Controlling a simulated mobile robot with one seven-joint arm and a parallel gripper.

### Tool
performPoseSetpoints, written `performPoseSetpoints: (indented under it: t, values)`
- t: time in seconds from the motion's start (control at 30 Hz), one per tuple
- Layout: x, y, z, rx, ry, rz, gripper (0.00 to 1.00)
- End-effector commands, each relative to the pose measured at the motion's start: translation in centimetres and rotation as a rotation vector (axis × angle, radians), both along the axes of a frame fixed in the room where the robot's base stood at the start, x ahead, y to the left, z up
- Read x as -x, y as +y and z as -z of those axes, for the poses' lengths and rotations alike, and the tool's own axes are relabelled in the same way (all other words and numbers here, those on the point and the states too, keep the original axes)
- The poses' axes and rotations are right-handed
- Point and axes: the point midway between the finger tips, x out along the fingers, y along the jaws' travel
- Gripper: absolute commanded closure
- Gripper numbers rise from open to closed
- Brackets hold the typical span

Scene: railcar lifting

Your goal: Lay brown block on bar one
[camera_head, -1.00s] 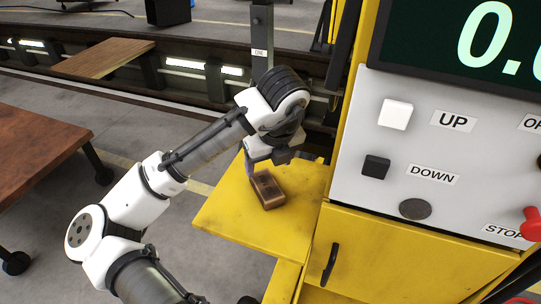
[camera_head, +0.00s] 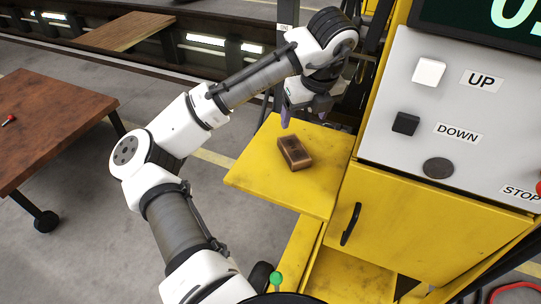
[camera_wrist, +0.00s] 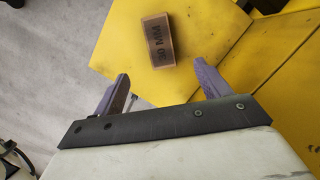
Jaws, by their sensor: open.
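The brown block (camera_head: 294,152) lies on the yellow shelf (camera_head: 268,178) of the yellow machine. In the wrist view the block (camera_wrist: 158,40) shows dark lettering that looks like "30 MM" and lies beyond the fingertips. My gripper (camera_head: 302,118) is above the shelf, on the far side of the block and apart from it. In the wrist view my gripper (camera_wrist: 163,80) has its two purple fingers spread, with nothing between them. A dark upright post with a small, partly hidden label (camera_head: 286,15) stands behind my arm; I cannot tell the full word now.
A control panel with a white UP button (camera_head: 429,72) and a black DOWN button (camera_head: 405,124) is at the right. A cabinet handle (camera_head: 350,224) is below it. A brown table (camera_head: 50,125) stands at the left. Open floor lies between table and shelf.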

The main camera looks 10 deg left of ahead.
Motion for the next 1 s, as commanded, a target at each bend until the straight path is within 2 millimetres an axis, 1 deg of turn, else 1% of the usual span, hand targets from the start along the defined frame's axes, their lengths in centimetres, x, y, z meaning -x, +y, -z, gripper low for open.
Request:
performPoseSetpoints:
  t: [0.07,0.17,0.4,0.5,0.6,0.83,1.0]
  values:
    - [-0.1,-0.5,0.2,0.001,0.001,0.006,0.25]
    - [-0.4,-0.5,1.1,0.002,0.002,0.009,0.25]
    - [-1.4,0.1,5.4,0.004,0.005,0.007,0.25]
    - [-1.8,0.3,6.8,0.004,0.003,0.007,0.25]
    - [-2.0,0.5,7.8,0.002,0.001,0.007,0.25]
    - [-2.2,0.7,8.9,0.001,0.002,0.006,0.25]
    - [-2.4,0.9,11.0,0.003,0.004,0.007,0.25]
